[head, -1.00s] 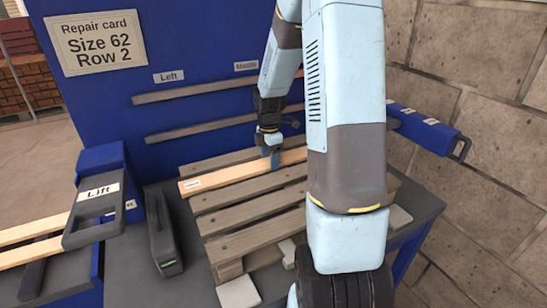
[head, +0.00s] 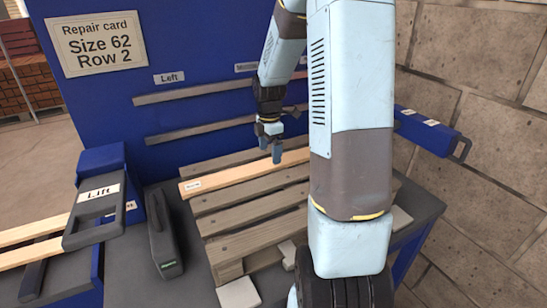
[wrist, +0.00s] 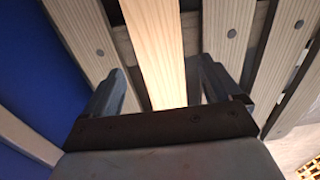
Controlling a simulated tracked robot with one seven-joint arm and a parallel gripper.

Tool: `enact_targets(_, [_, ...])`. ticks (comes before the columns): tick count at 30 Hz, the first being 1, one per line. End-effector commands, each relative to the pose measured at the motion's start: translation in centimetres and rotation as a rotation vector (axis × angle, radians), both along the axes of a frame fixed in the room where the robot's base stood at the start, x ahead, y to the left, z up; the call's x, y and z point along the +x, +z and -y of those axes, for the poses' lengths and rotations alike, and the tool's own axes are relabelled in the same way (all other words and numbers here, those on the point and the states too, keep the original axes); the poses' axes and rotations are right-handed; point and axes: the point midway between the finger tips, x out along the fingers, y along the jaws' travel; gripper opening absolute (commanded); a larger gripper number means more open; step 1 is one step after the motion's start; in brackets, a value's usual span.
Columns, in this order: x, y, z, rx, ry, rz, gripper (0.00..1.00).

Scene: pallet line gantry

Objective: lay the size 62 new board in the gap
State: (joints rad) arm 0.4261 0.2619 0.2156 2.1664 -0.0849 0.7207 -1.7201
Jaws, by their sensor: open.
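The pale new board (head: 235,174) lies across the pallet (head: 245,241), second from the back, between weathered grey boards. A small label is on its left end, too small to read. It looks level and in line with its neighbours. In the wrist view the pale board (wrist: 153,45) runs between the fingers, with grey boards on both sides. My gripper (head: 271,150) is open and empty, a little above the board and apart from it. My arm hides the pallet's right part. The repair card (head: 96,44) reads Size 62, Row 2.
A blue panel carries grey rails with Left (head: 169,78) and Middle labels behind the pallet. A Lift handle box (head: 97,207) and a dark tool (head: 161,235) stand left of the pallet. More pale boards (head: 35,229) lie far left. A stone wall closes the right.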

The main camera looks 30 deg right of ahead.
Motion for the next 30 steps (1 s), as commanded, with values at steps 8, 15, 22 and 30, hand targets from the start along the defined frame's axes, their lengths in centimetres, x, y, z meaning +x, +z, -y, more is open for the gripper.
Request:
enact_targets(8, [0.0,5.3,0.1,-0.001,-0.001,0.002,0.91])
enact_targets(15, [0.0,7.7,0.0,0.000,-0.001,0.000,0.91])
enact_targets(22, [-1.0,9.7,-1.1,-0.014,-0.073,0.024,0.91])
enact_targets(30, [-4.9,14.2,-4.5,-0.037,-0.357,0.117,0.91])
